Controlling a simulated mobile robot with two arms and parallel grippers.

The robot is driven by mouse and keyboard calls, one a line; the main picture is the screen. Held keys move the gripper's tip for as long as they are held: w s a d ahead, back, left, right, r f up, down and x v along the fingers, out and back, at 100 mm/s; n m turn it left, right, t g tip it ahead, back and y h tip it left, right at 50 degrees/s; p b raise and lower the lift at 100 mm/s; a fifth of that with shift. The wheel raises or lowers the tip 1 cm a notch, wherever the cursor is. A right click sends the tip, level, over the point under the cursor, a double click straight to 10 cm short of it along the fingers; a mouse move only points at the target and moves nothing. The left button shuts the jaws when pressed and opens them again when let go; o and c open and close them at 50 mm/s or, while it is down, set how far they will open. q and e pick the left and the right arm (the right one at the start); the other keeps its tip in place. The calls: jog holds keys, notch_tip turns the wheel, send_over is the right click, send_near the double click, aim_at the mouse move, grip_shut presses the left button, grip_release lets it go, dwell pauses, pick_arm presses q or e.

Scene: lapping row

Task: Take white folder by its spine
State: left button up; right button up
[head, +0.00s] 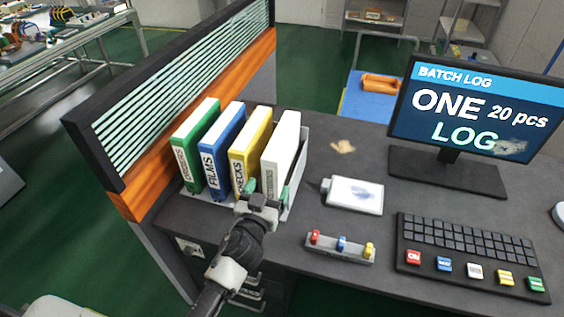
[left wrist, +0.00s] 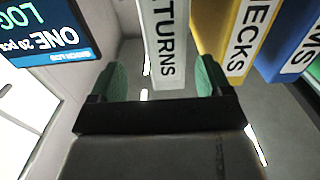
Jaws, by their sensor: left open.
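The white folder (head: 281,150) stands upright at the right end of a row of folders in a grey holder (head: 299,187) on the desk. Its spine, with a label ending in "TURNS", faces my left gripper (head: 268,190). In the left wrist view the white folder (left wrist: 166,45) sits between the two green fingertips of the left gripper (left wrist: 163,82), with a gap on each side. The left gripper is open, and its fingers appear just at the lower spine. It holds nothing. My right gripper is in neither view.
Yellow (head: 250,140), blue (head: 222,150) and green (head: 195,145) folders stand left of the white one, beside an orange-edged partition (head: 160,185). A white device (head: 354,195), a small rack (head: 340,248), a keypad (head: 470,255) and a monitor (head: 475,110) are to the right.

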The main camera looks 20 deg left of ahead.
aim_at(272, 179)
pick_arm(q)
jog(key=shift+w, duration=1.7)
jog(key=w, duration=0.4)
jog(key=shift+w+a+f+p, duration=0.1)
jog(key=shift+a+f+p, duration=0.05)
jog(key=shift+a+p, duration=0.15)
jog(key=c, duration=1.2)
jog(key=shift+c, duration=0.4)
